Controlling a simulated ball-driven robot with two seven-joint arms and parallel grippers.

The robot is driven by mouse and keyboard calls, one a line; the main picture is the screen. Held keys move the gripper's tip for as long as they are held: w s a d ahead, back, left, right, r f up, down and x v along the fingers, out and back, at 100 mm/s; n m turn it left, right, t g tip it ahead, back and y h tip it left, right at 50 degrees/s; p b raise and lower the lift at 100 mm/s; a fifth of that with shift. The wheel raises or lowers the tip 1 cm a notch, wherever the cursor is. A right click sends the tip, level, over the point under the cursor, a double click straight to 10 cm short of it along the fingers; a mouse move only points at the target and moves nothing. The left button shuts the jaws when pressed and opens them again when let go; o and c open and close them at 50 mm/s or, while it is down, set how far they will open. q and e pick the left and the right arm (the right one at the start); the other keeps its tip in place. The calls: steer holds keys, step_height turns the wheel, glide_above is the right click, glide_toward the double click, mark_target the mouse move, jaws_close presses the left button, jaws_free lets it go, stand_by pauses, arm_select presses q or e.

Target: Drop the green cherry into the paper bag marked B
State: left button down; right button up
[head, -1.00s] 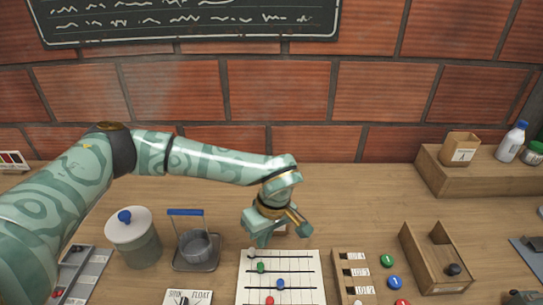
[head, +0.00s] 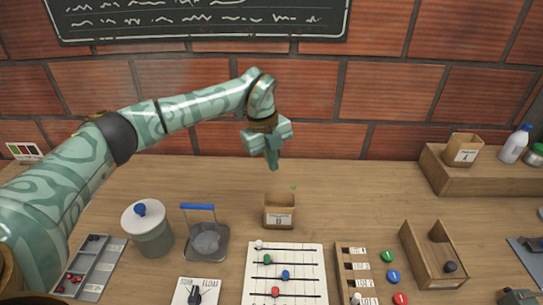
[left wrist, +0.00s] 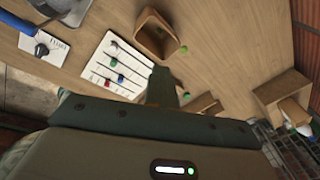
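The paper bag with a label that seems to read B (head: 280,222) stands open on the table behind the slider board. It also shows in the left wrist view (left wrist: 150,37). The small green cherry (head: 293,187) shows just above the bag's back right rim. In the left wrist view the cherry (left wrist: 184,48) appears just outside the rim; I cannot tell whether it is in the air or on the table. My left gripper (head: 273,164) points down above and behind the bag, apart from the cherry. Its fingers overlap, so their opening is unclear. My right gripper is out of view.
The slider board (head: 285,293) lies in front of the bag. A lidded jar (head: 152,240) and blue-handled basket (head: 208,240) stand left. A wooden box (head: 432,268) is right. Bag A (head: 463,149) stands on a raised ledge (head: 480,179). The table between is clear.

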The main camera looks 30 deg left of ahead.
arm_select(q)
steer(key=shift+n, duration=0.6)
step_height(320, 180, down, 6)
steer(key=b, duration=0.5)
steer(key=shift+w+a+r+b, duration=0.15)
steer(key=shift+r+b, duration=0.05)
steer(key=shift+b, duration=0.2)
steer(key=c, duration=2.2)
jaws_free()
steer(key=c, duration=1.7)
jaws_free()
step_height(320, 180, up, 16)
steer(key=s+a+p, duration=0.1)
steer(key=a+p, duration=0.1)
steer(key=p, duration=0.2)
steer(key=shift+s+a, duration=0.2)
